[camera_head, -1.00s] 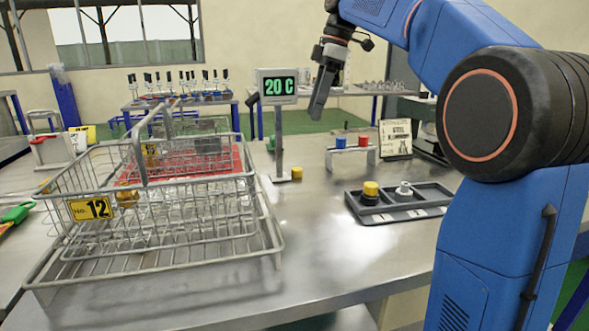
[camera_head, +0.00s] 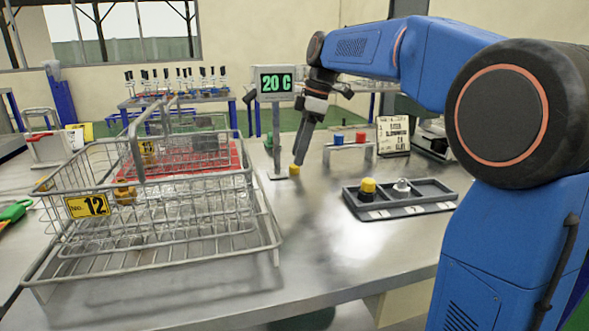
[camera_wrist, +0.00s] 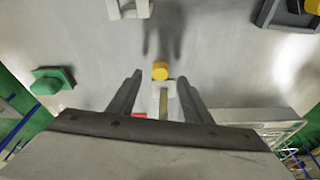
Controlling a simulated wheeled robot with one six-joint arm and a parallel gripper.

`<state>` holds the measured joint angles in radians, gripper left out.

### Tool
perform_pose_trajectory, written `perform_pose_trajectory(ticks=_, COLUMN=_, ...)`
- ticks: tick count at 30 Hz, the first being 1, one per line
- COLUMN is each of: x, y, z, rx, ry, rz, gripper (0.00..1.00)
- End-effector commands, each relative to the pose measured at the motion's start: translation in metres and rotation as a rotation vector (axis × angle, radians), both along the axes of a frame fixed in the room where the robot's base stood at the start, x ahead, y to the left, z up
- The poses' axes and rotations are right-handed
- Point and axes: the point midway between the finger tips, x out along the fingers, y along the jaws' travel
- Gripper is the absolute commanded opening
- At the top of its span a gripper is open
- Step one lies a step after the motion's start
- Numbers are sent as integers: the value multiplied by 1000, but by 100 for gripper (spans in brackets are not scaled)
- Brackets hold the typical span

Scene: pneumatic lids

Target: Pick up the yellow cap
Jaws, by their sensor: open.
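The small yellow cap (camera_head: 294,170) stands on the metal table by the foot of the display stand. My gripper (camera_head: 299,163) points down at it, with its tip close above or behind the cap; the head view does not show a clear gap. In the wrist view the yellow cap (camera_wrist: 160,70) lies ahead, roughly midway between the two spread fingers of my gripper (camera_wrist: 158,79). The fingers are open and nothing is held. A second yellow top (camera_head: 368,186) sits on a dark jar in the black tray.
The temperature display (camera_head: 276,84) stands right by the cap; its pale foot (camera_wrist: 164,87) shows behind it. A wire basket (camera_head: 200,244) fills the left. The black tray (camera_head: 400,211) and a small rack (camera_head: 350,148) are to the right. A green object (camera_wrist: 50,80) lies nearby.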

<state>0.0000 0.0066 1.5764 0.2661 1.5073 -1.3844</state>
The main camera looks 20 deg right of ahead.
Motion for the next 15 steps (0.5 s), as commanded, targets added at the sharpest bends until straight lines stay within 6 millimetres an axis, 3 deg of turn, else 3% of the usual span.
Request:
perform_pose_trajectory(ticks=6, x=1, y=7, z=-26, rx=0, ry=2, rz=1, gripper=45)
perform_pose_trajectory(ticks=15, x=2, y=8, z=-30, rx=0, ry=-1, rz=0, gripper=45)
